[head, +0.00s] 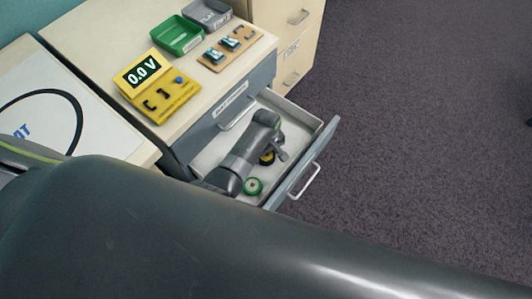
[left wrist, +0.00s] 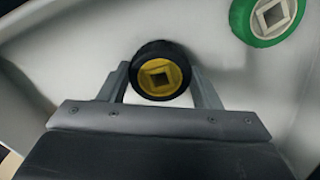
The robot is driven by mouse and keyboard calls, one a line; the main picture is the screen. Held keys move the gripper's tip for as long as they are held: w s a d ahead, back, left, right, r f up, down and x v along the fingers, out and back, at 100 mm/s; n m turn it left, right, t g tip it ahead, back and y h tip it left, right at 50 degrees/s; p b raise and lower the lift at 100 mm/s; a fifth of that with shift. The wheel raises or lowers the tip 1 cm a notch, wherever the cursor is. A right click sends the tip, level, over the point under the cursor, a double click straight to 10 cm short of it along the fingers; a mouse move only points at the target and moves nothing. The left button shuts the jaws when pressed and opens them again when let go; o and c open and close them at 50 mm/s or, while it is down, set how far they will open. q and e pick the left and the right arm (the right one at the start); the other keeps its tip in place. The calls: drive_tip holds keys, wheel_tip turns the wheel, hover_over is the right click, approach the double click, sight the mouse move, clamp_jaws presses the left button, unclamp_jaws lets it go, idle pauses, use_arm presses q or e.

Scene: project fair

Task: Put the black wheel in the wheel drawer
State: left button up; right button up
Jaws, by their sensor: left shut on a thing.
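The black wheel (head: 267,159) has a yellow hub with a square hole. It also shows in the left wrist view (left wrist: 162,70), between the two fingers. My left gripper (head: 273,151) reaches into the open drawer (head: 214,153) and is shut on the black wheel, low inside it. Whether the wheel touches the drawer floor cannot be told. A green wheel (head: 253,186) with a pale hub lies in the same drawer, apart from the black one; it shows at the upper right of the left wrist view (left wrist: 270,18). My right gripper is not in view.
A closed drawer (head: 232,104) with a label and handle sits above the open one. On top are a yellow meter (head: 157,90) reading 0.0 V, a green tray (head: 178,35), a grey tray (head: 208,14) and a wooden board (head: 230,47). Dark carpet right of the drawer is clear.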

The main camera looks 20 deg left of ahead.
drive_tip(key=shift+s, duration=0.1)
use_arm(q)
drive_tip(key=shift+f, duration=0.2)
drive_tip(key=o, duration=0.8)
drive_tip(key=shift+o, duration=1.2)
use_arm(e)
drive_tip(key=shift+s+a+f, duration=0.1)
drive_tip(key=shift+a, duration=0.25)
use_arm(q)
wheel_tip(320, 180, up, 6)
drive_tip(key=shift+r+p, duration=0.1)
drive_tip(key=shift+p, duration=1)
wheel_tip(320, 180, up, 6)
drive_tip(key=p, duration=0.1)
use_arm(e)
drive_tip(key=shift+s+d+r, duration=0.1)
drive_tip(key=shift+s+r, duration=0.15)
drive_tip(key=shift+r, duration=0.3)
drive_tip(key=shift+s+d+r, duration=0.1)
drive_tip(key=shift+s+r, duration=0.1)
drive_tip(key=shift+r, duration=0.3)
